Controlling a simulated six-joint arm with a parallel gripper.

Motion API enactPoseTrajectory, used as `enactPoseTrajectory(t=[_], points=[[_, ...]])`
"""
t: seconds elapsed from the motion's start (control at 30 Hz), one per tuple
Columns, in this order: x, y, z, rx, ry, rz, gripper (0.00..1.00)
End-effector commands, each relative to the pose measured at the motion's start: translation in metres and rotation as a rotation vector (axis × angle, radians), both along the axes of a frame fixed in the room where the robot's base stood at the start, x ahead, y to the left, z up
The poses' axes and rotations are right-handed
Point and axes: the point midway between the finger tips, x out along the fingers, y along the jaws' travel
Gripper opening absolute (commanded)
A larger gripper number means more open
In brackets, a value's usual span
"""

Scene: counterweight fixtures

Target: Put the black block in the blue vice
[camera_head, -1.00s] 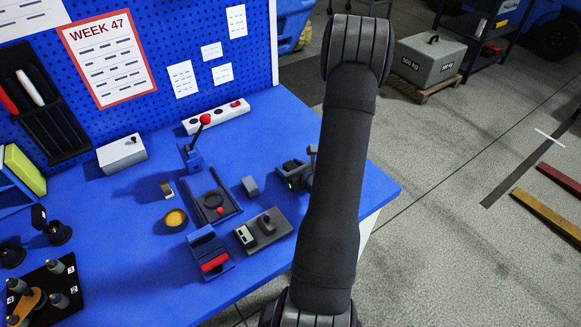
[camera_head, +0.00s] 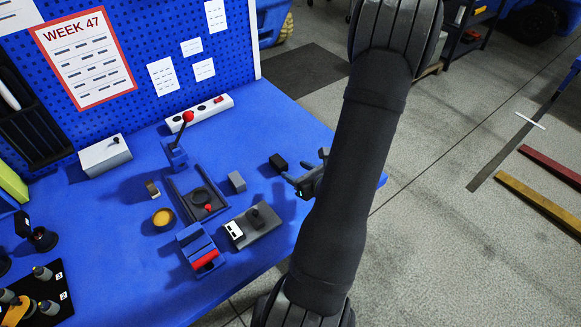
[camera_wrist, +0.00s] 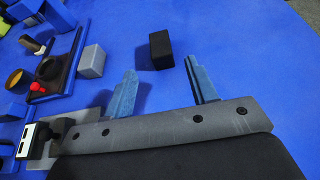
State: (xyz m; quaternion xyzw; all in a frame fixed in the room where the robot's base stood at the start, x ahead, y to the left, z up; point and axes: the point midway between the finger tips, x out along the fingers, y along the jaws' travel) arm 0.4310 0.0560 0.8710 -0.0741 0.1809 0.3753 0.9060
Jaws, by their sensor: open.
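The black block (camera_head: 278,162) stands on the blue table, right of a grey block. In the wrist view the black block (camera_wrist: 160,50) lies ahead of the gap between my fingers. My gripper (camera_head: 304,166) is open and empty, just right of the black block in the head view. Its two blue-grey fingers show in the wrist view (camera_wrist: 159,68), not around the block. A blue fixture with a red bar (camera_head: 198,246), which looks like the vice, stands at the table's front. Whether its jaws are apart is unclear.
The grey block (camera_head: 237,182) stands near a dark tray fixture (camera_head: 184,206) with a red knob. A grey control box (camera_head: 262,228) lies beside the vice. The table's right edge is close to my arm.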

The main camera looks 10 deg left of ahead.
Motion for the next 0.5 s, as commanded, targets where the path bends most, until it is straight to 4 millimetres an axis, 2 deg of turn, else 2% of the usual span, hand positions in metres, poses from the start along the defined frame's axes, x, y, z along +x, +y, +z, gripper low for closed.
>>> enactPoseTrajectory(t=[0.03, 0.17, 0.5], points=[[-0.0017, -0.0024, 0.0015, -0.001, -0.001, -0.002, 0.56], [-0.0042, -0.0042, 0.0026, -0.001, -0.001, 0.0, 0.8], [-0.0044, -0.0041, 0.0025, 0.0, 0.0, 0.0, 0.8]])
